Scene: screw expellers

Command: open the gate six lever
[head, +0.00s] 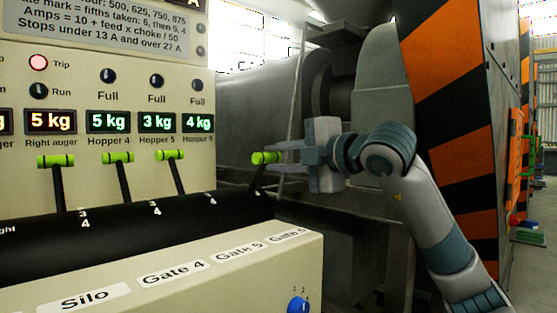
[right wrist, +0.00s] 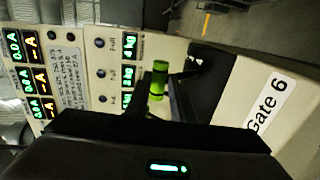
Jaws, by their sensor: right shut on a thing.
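The gate six lever (head: 259,175) is a dark shaft with a bright green handle (head: 266,158), at the right end of the lever row. Its shaft leans to the right in the head view, unlike the other levers, which lean slightly left. My right gripper (head: 273,158) reaches in from the right and is shut on this green handle. In the right wrist view the handle (right wrist: 159,80) shows between my dark fingertips. The Gate 6 label (right wrist: 268,106) shows at the right of that view. My left gripper is not in view.
Other green-handled levers (head: 117,157) stand to the left along a black curved cover (head: 130,235). Displays on the panel above read 5 kg, 3 kg and 4 kg for hoppers 4 to 6. A black-and-orange striped post (head: 440,45) stands behind my right arm.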

